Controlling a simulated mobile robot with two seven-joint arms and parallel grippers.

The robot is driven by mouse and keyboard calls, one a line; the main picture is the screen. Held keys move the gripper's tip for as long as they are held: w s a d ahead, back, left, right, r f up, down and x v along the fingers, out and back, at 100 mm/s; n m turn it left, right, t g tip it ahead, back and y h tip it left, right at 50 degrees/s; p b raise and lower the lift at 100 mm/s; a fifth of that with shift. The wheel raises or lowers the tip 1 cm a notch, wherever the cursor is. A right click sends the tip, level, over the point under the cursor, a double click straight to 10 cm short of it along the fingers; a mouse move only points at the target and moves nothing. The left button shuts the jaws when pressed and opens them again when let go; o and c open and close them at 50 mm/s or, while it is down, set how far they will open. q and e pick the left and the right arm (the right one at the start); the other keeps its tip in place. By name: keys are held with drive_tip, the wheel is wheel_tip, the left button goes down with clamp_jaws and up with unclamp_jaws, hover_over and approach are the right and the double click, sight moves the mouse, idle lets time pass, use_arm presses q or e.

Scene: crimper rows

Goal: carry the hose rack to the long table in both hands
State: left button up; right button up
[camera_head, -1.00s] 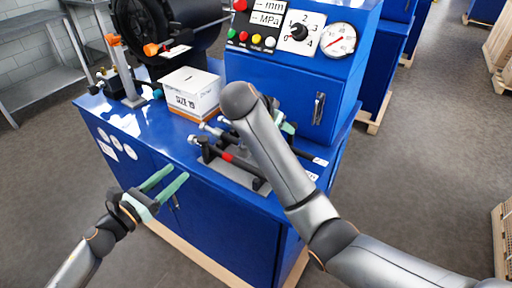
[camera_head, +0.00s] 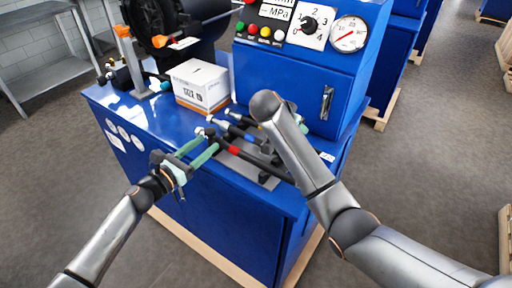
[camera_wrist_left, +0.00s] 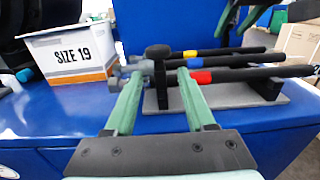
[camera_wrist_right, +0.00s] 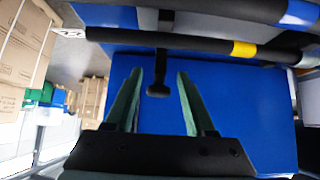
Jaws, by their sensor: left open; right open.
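The hose rack (camera_head: 232,164) stands on the blue machine's worktop. It has a grey base (camera_wrist_left: 235,96), black end posts and several black hoses with red, blue and yellow bands. My left gripper (camera_head: 198,145) is open at the rack's left end. In the left wrist view, its fingers (camera_wrist_left: 158,74) stand either side of a black-knobbed post (camera_wrist_left: 157,54); I cannot tell whether they touch it. My right gripper is mostly hidden behind its own arm in the head view. In the right wrist view it (camera_wrist_right: 160,72) is open, with a black knobbed handle (camera_wrist_right: 158,88) between its fingers.
A white "SIZE 19" box (camera_head: 200,85) stands behind the rack's left end. The blue control cabinet (camera_head: 290,85) rises close behind the rack. A grey metal table (camera_head: 45,75) stands at the far left. Open floor (camera_head: 430,160) lies to the right.

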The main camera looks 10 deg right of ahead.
sight(209, 140)
use_arm(q)
drive_tip(key=shift+x, duration=1.75)
use_arm(e)
drive_tip(key=shift+x, duration=1.8)
use_arm(q)
drive_tip(key=shift+c, duration=0.2)
use_arm(e)
drive_tip(key=shift+c, duration=0.2)
use_arm(q)
clamp_jaws()
use_arm(e)
clamp_jaws()
use_arm(q)
drive_tip(key=shift+r, duration=0.3)
use_arm(e)
drive_tip(key=shift+r, duration=0.25)
